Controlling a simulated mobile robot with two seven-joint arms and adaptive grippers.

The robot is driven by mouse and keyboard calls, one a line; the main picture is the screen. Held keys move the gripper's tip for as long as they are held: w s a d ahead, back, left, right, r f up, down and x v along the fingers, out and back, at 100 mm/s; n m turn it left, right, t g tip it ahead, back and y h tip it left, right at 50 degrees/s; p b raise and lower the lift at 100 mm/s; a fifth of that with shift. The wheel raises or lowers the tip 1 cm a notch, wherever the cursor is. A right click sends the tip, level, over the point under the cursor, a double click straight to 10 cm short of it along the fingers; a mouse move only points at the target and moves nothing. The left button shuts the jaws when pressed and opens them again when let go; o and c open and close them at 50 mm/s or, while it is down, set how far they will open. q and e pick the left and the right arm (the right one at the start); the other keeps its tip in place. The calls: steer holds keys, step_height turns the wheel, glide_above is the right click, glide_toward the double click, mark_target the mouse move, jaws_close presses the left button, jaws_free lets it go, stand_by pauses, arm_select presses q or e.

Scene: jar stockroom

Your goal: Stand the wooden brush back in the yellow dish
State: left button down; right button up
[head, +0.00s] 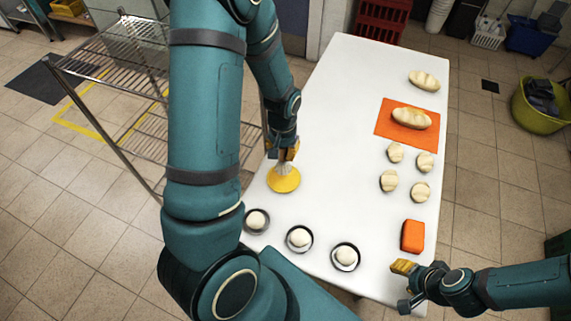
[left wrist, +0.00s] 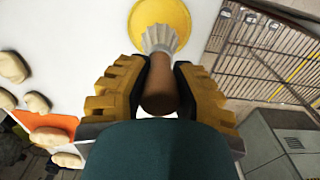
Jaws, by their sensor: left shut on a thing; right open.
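The wooden brush (left wrist: 160,86) has a brown handle and pale, flared bristles, and my left gripper (left wrist: 160,92) is shut on its handle. The bristle end points to the yellow dish (left wrist: 174,12). In the head view the brush (head: 283,167) is upright over the yellow dish (head: 284,183), bristles down. I cannot tell whether the bristles touch the dish. My left gripper (head: 288,151) hides most of the handle there. My right gripper (head: 405,285) is open and empty by the table's front right corner.
On the white table (head: 330,120), several small bowls with dough stand in front of the dish. Bread rolls, an orange mat (head: 388,131) and an orange block (head: 412,236) are on the right. A wire rack (head: 120,60) stands left. The table's middle is clear.

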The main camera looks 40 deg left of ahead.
mark_target(284, 163)
arm_select(q)
steer(key=shift+w+f+b, duration=0.1)
steer(key=shift+f+b, duration=0.35)
steer(key=shift+f, duration=2.25)
arm_select(e)
steer(key=shift+s+f, duration=0.1)
steer(key=shift+f, duration=0.45)
arm_select(q)
steer(key=shift+f, duration=0.1)
arm_select(e)
steer(key=shift+f, duration=0.1)
arm_select(q)
steer(key=shift+f, duration=0.15)
arm_select(e)
steer(key=shift+f, duration=0.1)
arm_select(q)
steer(key=c, duration=0.9)
jaws_free()
steer(key=shift+o, duration=0.2)
